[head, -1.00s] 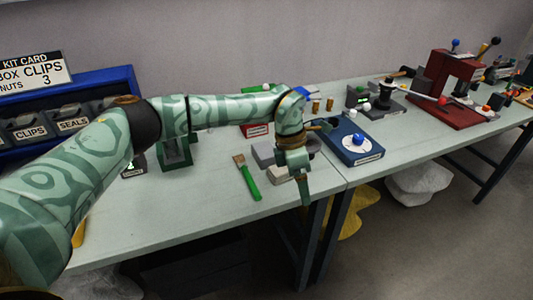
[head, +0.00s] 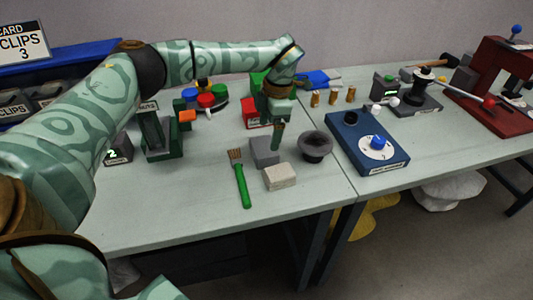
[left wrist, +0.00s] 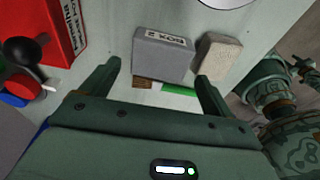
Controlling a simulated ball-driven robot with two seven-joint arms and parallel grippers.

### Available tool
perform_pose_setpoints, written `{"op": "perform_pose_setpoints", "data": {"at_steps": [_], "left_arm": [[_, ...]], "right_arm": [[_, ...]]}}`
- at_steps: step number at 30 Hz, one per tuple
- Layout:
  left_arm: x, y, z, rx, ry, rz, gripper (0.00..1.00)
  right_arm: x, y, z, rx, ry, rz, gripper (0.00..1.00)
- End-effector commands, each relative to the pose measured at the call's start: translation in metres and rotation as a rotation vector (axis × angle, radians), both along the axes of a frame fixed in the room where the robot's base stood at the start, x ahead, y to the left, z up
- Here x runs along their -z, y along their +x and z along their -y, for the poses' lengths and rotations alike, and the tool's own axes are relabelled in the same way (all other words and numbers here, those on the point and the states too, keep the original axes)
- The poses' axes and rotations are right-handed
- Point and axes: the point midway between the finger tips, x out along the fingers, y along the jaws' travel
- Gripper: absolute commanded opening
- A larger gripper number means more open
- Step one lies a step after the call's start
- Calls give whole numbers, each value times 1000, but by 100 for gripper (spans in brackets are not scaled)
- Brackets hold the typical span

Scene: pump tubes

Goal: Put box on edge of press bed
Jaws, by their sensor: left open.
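A grey box (head: 264,152) lies on the near table; the left wrist view shows it (left wrist: 162,52) with a label that seems to read "BOX 2". My left gripper (head: 277,138) is above and just behind the box in the head view, pointing down. In the left wrist view my left gripper (left wrist: 155,85) is open and empty, with its fingers spread and the box just beyond them. A red press (head: 497,85) stands at the far right; its bed is partly hidden by its frame and the picture edge. My right gripper is not in view.
A pale block (head: 280,177) lies close beside the box. A dark bowl (head: 315,146), a green-handled brush (head: 242,183) and a blue box with a dial (head: 367,143) are nearby. A green stand (head: 162,135) is on the left. The table's front left is clear.

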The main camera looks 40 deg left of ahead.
Motion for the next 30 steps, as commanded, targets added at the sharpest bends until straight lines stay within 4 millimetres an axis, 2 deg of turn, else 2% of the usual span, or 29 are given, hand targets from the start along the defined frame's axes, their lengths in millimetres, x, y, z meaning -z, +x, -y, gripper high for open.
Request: {"op": "perform_pose_setpoints", "data": {"at_steps": [1, 7, 15, 18, 23, 27, 30], "left_arm": [[9, -1, -1, -1, -1, -3, 87], [20, -3, -2, 0, 0, 0, 87], [62, -12, -7, 1, 0, -3, 87], [67, -13, -8, 1, -1, -1, 87], [65, -13, -8, 0, 0, 1, 87], [65, -12, -8, 0, -1, 1, 55], [65, -12, -8, 0, 0, 1, 51]], "right_arm": [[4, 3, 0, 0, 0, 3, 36], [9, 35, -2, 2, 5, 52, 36], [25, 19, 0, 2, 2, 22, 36], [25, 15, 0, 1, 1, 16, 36], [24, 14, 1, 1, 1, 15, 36], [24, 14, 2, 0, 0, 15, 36], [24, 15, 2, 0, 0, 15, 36]]}}
